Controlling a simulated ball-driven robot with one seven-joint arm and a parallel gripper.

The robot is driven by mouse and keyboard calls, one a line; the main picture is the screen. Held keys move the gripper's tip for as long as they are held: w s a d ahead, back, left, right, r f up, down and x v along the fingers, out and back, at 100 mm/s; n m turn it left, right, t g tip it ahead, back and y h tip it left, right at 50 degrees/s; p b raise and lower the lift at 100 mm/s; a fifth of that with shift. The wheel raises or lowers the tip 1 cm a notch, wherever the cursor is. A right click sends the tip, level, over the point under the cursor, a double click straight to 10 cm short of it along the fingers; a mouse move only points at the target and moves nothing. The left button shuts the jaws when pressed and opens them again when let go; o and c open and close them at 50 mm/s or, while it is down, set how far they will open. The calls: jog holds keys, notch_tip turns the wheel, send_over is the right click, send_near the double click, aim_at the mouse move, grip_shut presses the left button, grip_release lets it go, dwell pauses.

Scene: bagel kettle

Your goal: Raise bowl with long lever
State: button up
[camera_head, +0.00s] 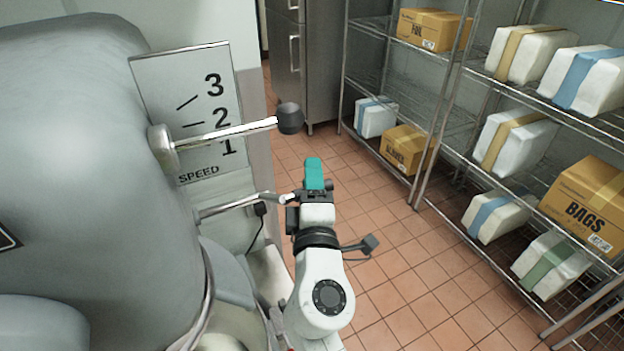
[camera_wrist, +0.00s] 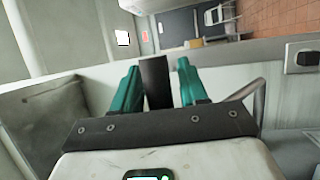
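The large grey mixer (camera_head: 90,130) fills the left of the head view. A long metal lever (camera_head: 238,204) sticks out low on its side, its far end beside my gripper (camera_head: 313,163). The teal fingers point away from me in the head view. In the wrist view my gripper (camera_wrist: 158,68) has its fingers apart, with a dark upright piece (camera_wrist: 155,82) between them. I cannot tell what this piece is or whether it touches them. A thin metal rod (camera_wrist: 259,100) shows right of the fingers. The bowl is mostly hidden.
Wire shelves (camera_head: 440,130) with boxes and wrapped packs stand at the right. The tiled floor (camera_head: 400,260) between is clear.

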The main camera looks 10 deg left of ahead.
grip_shut()
jog(key=shift+f, duration=0.2)
dwell(0.3)
